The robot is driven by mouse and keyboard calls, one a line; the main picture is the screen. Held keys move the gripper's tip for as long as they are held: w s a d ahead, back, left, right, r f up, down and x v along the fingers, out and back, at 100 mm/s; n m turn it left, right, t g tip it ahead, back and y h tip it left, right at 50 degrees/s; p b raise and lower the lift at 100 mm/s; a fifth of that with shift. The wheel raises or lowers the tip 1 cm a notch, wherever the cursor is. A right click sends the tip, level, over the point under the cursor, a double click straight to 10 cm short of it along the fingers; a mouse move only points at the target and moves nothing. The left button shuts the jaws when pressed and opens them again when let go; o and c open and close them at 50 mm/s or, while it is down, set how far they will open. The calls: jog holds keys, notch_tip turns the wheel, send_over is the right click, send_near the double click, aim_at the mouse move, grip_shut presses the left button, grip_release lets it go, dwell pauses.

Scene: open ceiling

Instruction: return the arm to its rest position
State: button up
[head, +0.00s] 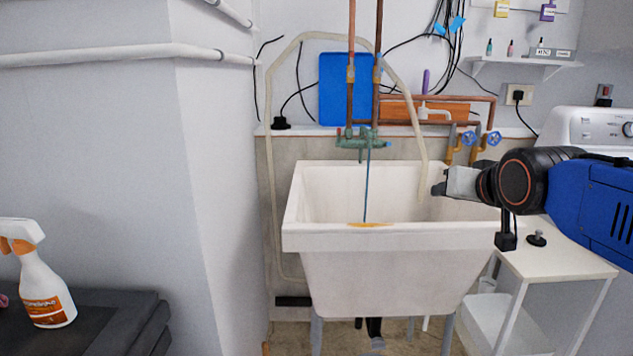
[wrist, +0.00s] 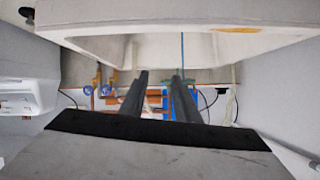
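My gripper (head: 438,183) is at the end of my blue and black arm, which reaches in from the right in the head view. It is over the right part of the white sink (head: 390,270), near its rim. In the wrist view, the two dark fingers of my gripper (wrist: 160,76) are apart with nothing between them. That view is upside down, with the sink (wrist: 120,42) at the top.
A white side table (head: 545,262) stands right of the sink, beside a white washing machine (head: 590,130). A spray bottle (head: 45,285) stands on a dark surface at the left. A pale hose (head: 270,190) arches behind the sink. A green faucet (head: 358,142) is at its back.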

jog(key=s+d+f+n+g, duration=0.1)
jog(key=s+f+g, duration=0.7)
jog(key=s+f, duration=1.4)
jog(key=shift+s+f+n, duration=0.2)
jog(key=shift+f+n, duration=0.2)
jog(key=shift+f, duration=0.25)
